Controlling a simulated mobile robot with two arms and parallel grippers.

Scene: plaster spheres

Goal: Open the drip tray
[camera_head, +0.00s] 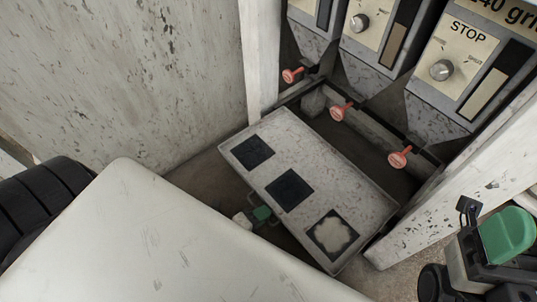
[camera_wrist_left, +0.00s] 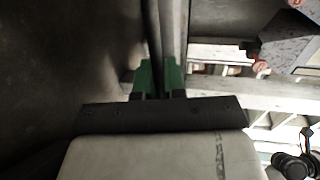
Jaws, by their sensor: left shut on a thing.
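The drip tray (camera_head: 272,177), a speckled pale panel with several dark or pale squares, sits in the low bay below the dispensers. It is out from under them, with a dark gap behind it. My left gripper (camera_head: 262,213) is at the tray's front edge, mostly hidden by my white arm. In the left wrist view its green fingers (camera_wrist_left: 159,76) are shut on a dark, narrow edge that runs between them, which fits the tray's front. My right gripper (camera_head: 508,236) is at the lower right, apart from the tray; its fingertips are not clear.
Dispensers with knobs (camera_head: 441,70) and red-orange levers (camera_head: 400,157) stand behind the tray. A white post (camera_head: 261,60) is at its left and a pale beam (camera_head: 455,185) at its right. A worn wall (camera_head: 120,70) closes the left side.

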